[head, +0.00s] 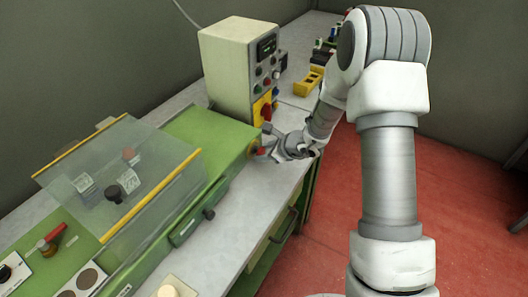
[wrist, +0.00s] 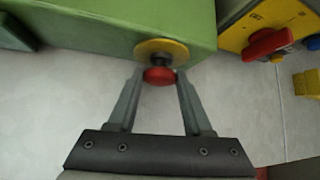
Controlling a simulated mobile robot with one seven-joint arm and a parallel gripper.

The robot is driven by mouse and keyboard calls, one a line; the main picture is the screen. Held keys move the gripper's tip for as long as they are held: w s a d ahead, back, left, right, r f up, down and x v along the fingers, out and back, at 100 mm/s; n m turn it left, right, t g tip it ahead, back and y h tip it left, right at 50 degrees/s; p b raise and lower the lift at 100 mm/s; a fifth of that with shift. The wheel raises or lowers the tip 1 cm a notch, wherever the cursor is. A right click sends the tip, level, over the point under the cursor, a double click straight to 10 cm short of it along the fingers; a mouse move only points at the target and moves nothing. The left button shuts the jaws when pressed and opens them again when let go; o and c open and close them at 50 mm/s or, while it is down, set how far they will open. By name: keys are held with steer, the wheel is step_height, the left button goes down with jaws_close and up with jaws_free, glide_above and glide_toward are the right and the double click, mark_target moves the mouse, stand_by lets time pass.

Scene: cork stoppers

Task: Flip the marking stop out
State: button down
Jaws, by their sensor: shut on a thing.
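A red stop knob (wrist: 158,76) sits on a yellow disc (wrist: 161,47) on the end face of the long green machine housing (wrist: 100,25). In the head view the knob (head: 261,151) shows small at the right end of the green housing (head: 205,135), partly hidden by my gripper. My gripper (wrist: 160,80) is shut on the red knob, one finger on each side of it. In the head view my gripper (head: 268,149) reaches in from the right, at the housing's end.
A beige control box (head: 235,65) with a red-on-yellow switch (head: 264,107) stands close behind my gripper. A clear, yellow-edged cover (head: 120,170) tilts over the machine. A yellow block (head: 308,81) lies farther back.

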steer(key=shift+s+d+f+b, duration=0.15)
steer(key=shift+d+b, duration=0.1)
steer(key=shift+b, duration=0.25)
steer(key=shift+s+d+b, duration=0.25)
steer(key=shift+d+b, duration=0.1)
steer(key=shift+c, duration=1.5)
jaws_free()
steer(key=p+v, duration=0.2)
steer(key=v, duration=1.5)
steer(key=shift+s+d+r, duration=0.15)
steer(key=shift+d+r, duration=0.05)
steer(key=shift+r, duration=0.1)
